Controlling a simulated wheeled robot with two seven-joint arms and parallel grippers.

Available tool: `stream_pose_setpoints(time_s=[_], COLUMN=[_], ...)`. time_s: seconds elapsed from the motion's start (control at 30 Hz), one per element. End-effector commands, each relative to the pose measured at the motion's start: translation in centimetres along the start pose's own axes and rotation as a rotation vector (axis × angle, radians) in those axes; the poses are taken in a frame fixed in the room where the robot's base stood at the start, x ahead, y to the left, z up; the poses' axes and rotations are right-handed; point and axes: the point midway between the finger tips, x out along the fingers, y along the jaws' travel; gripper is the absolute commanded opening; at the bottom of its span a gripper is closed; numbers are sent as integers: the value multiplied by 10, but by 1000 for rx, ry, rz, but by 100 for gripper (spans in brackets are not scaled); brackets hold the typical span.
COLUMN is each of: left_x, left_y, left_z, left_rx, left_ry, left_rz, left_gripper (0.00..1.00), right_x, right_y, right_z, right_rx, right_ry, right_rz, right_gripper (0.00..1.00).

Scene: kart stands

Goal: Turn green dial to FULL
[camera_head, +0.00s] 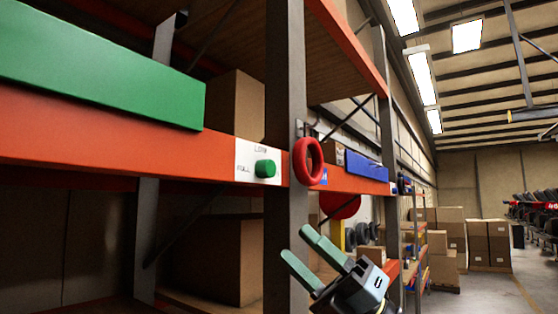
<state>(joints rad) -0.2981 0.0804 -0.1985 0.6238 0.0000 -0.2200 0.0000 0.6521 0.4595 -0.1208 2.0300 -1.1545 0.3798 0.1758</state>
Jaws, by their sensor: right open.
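The green dial (265,168) sits on a white plate (244,170) on the orange shelf beam. The plate carries the word FULL at its left and another word, which looks like LOW, above the dial. The dial's pointer direction is too small to tell. My right gripper (297,245) is below and to the right of the dial, apart from it. Its two green fingers are spread, with nothing between them, and point up and to the left. My left gripper is not in view.
A grey upright post (286,130) stands just right of the plate. A red ring (307,161) hangs beside it. A green panel (95,65) spans the upper left. Cardboard boxes (236,110) sit on the shelves. Open floor (490,290) lies at the right.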

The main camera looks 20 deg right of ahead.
Motion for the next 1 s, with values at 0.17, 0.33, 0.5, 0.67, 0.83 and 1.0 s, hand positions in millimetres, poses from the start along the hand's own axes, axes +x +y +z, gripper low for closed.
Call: stream_pose_setpoints(time_s=[0.17, 0.33, 0.5, 0.67, 0.83, 1.0], left_x=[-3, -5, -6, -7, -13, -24], left_y=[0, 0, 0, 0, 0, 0], left_z=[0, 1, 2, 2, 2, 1], left_rx=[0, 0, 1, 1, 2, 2], left_ry=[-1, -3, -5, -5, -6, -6], left_rz=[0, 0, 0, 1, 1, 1], left_gripper=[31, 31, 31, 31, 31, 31], right_x=[41, 48, 41, 36, 47, 72], right_y=[57, 87, 114, 126, 115, 91], right_z=[-8, 21, 59, 75, 76, 74], right_rx=[-475, -839, -1039, -1099, -1101, -1097], right_ry=[363, 522, 537, 524, 526, 527], right_rz=[-111, -354, -575, -671, -682, -680], right_gripper=[52, 52, 52, 52, 52, 52])
